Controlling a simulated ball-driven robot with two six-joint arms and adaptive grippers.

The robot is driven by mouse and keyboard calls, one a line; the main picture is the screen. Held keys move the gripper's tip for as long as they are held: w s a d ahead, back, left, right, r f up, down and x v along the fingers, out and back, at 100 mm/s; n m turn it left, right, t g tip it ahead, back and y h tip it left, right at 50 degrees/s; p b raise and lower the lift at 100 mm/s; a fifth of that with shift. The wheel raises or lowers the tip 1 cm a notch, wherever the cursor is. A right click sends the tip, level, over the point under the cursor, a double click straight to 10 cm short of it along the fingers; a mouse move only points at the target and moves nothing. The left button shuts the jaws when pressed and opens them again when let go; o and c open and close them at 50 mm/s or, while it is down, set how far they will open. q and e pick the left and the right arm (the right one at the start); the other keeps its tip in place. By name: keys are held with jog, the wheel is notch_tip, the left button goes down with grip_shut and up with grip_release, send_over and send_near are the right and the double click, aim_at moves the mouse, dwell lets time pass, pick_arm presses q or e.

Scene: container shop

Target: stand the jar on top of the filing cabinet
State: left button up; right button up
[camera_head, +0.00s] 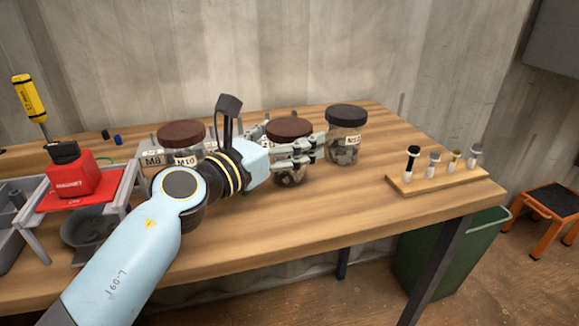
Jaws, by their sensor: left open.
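Three glass jars stand on the wooden workbench. One with a black lid (346,137) is at the right; one with a brown lid (289,128) is in the middle, partly hidden by my gripper; another with a brown lid (181,134) is at the left, behind my arm. I cannot tell which jar the task means. My left gripper (316,148) is open, its fingers pointing right across the front of the middle jar toward the black-lidded jar. Whether it touches a jar is unclear. No filing cabinet can be made out. My right gripper is not in view.
A wooden rack (447,178) with several small upright items is at the bench's right end. A red magnet box (71,176) sits on a stand at the left, near a yellow screwdriver (29,98). A green bin (448,255) and an orange-framed stool (553,203) stand on the floor.

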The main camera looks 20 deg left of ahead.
pick_arm(q)
jog(key=shift+c, duration=0.3)
jog(key=shift+r, duration=0.1)
jog(key=c, duration=1.6)
jog(key=shift+o, duration=0.2)
